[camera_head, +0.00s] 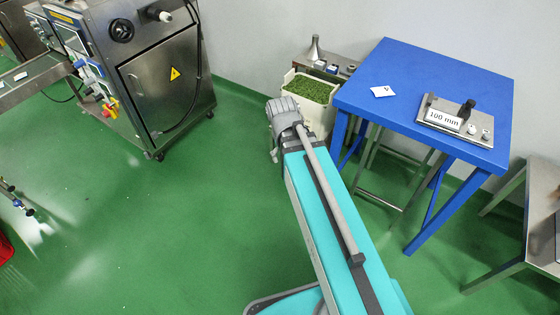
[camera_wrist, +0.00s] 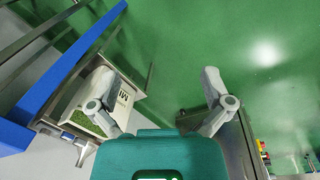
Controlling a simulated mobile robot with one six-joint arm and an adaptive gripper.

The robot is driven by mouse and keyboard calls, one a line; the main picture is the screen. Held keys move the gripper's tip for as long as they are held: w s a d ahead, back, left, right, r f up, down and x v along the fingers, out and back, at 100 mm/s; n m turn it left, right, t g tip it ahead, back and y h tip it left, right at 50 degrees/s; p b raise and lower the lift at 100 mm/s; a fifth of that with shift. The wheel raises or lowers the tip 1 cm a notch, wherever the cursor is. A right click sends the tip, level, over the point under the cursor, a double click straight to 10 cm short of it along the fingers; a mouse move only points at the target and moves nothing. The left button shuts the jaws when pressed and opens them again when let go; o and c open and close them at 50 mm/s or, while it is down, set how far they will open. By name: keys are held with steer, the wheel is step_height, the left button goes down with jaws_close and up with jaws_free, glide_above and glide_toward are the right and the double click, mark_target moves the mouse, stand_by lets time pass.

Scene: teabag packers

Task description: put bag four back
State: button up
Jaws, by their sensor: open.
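Bag four, a small white square marked "4" (camera_head: 383,91), lies flat on the left part of the blue table (camera_head: 420,70). The wrist view does not show it. My gripper (camera_wrist: 158,84) is open and empty, with its two grey fingers wide apart over the green floor. In the head view my gripper is the grey end of the turquoise arm, in front of the white bin and left of the blue table, clear of the bag. Small white pieces (camera_head: 20,76) lie on the steel conveyor (camera_head: 38,80) at far left; I cannot read any marks on them.
A steel plate fixture with a black knob and a "100 mm" sign (camera_head: 443,119) stands on the table's right. A white bin of green leaves (camera_head: 310,90) is beside the table. A steel machine (camera_head: 160,75) stands left. Green floor between is clear.

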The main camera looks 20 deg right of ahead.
steer(key=shift+s+a+m+y, duration=0.3)
steer(key=shift+s+a+m, duration=0.15)
steer(key=shift+a, duration=0.35)
steer(key=shift+s+a+m+y, duration=0.35)
steer(key=shift+s+a, duration=0.2)
steer(key=shift+a, duration=0.2)
